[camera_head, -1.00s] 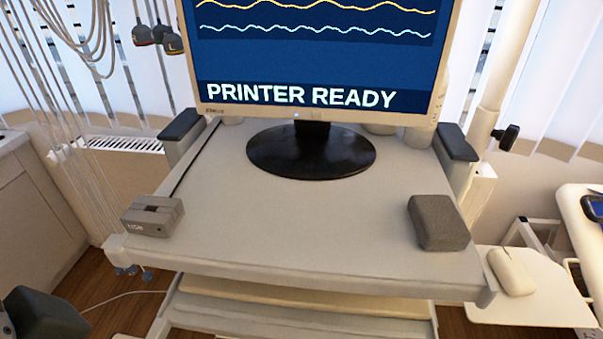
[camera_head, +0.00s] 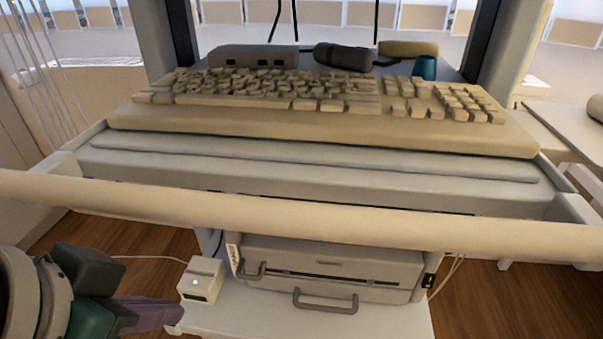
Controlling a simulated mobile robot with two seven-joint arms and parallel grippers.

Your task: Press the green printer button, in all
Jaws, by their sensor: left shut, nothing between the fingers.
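A pale printer (camera_head: 330,262) sits on the low shelf of the cart, under the keyboard shelf. Its front has a dark slot and a grey handle. I cannot make out a green button on it. My left gripper (camera_head: 172,312) is at the lower left, with purple fingers that look shut and empty. Its fingertips are near the low shelf's left edge, below and left of the small box, apart from it. My right gripper is not in view.
A long cream rail (camera_head: 330,222) crosses in front of the cart, above the printer. A keyboard (camera_head: 320,118) lies on the shelf above, with a grey box (camera_head: 253,56) and a blue cup (camera_head: 425,67) behind it. The low shelf (camera_head: 300,322) is bare in front of the printer.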

